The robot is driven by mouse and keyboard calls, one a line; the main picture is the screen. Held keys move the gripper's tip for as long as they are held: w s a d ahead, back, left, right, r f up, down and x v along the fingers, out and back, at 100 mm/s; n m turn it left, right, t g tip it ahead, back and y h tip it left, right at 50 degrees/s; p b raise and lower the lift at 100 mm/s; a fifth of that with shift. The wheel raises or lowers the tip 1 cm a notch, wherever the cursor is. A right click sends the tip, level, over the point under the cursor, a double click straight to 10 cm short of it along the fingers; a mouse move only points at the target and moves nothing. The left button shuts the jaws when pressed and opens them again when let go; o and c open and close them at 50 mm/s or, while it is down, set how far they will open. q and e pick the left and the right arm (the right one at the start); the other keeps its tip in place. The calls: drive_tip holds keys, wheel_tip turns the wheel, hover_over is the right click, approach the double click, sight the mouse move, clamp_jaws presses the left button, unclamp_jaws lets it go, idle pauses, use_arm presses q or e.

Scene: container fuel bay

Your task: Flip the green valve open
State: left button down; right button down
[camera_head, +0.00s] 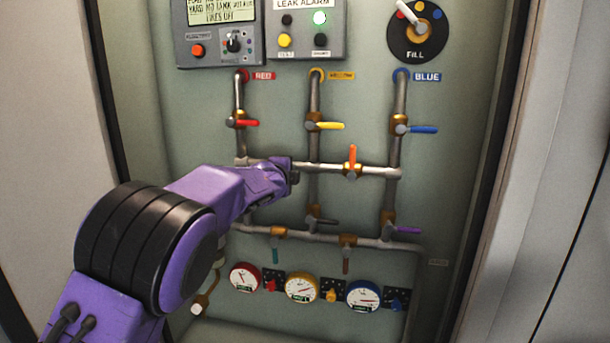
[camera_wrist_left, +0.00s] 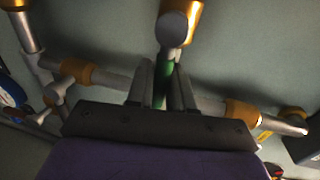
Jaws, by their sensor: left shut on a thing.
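My left gripper (camera_head: 292,178) reaches in from the left to the pipework in the head view, and its hand hides what it holds there. In the left wrist view, the two fingers of my left gripper (camera_wrist_left: 163,86) are closed on either side of the green valve handle (camera_wrist_left: 167,68). The handle runs from the grey valve hub (camera_wrist_left: 173,30) down between the fingers. A brass fitting (camera_wrist_left: 188,7) sits just above the hub. My right gripper is in neither view.
Close around are the red (camera_head: 247,123), yellow (camera_head: 330,125), blue (camera_head: 422,129), orange (camera_head: 352,158) and purple (camera_head: 406,231) handles. A teal handle (camera_head: 275,256) hangs from the lower pipe. Gauges (camera_head: 302,287) sit below. Control boxes (camera_head: 306,29) are above.

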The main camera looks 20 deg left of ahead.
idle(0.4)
use_arm(q)
drive_tip(key=c, duration=1.2)
unclamp_jaws()
drive_tip(key=shift+o, duration=0.2)
drive_tip(key=shift+s, duration=0.1)
drive_tip(key=b+v, duration=0.4)
drive_tip(key=v, duration=0.6)
drive_tip(key=shift+s, duration=0.3)
drive_tip(key=shift+r, duration=0.15)
